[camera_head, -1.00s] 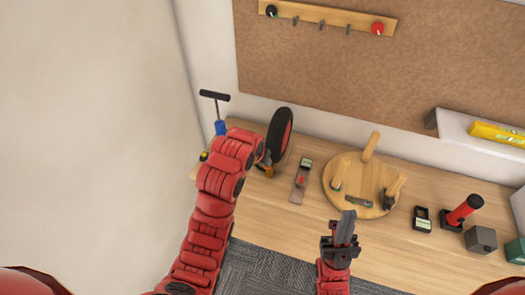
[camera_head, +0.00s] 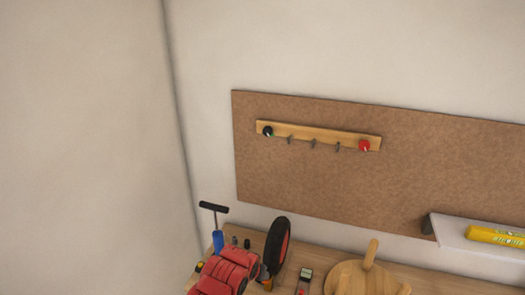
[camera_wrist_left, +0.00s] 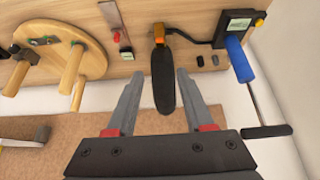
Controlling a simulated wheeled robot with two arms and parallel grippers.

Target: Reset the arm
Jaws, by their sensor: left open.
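My left arm (camera_head: 226,272) shows at the bottom of the head view, beside a black and red wheel (camera_head: 277,246). My left gripper (camera_wrist_left: 160,76) is open in the left wrist view, with nothing held in it. The wheel also shows there as a dark upright shape (camera_wrist_left: 163,82) between the two fingers as seen; I cannot tell how far beyond them it is. My right gripper is out of view.
A blue-handled tool (camera_head: 218,240) stands at the bench's left end, near the wall. A round wooden piece with pegs (camera_head: 345,278) lies to the right. A pegboard (camera_head: 320,175) with a hook rail (camera_head: 315,136) and a shelf (camera_head: 450,231) are behind.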

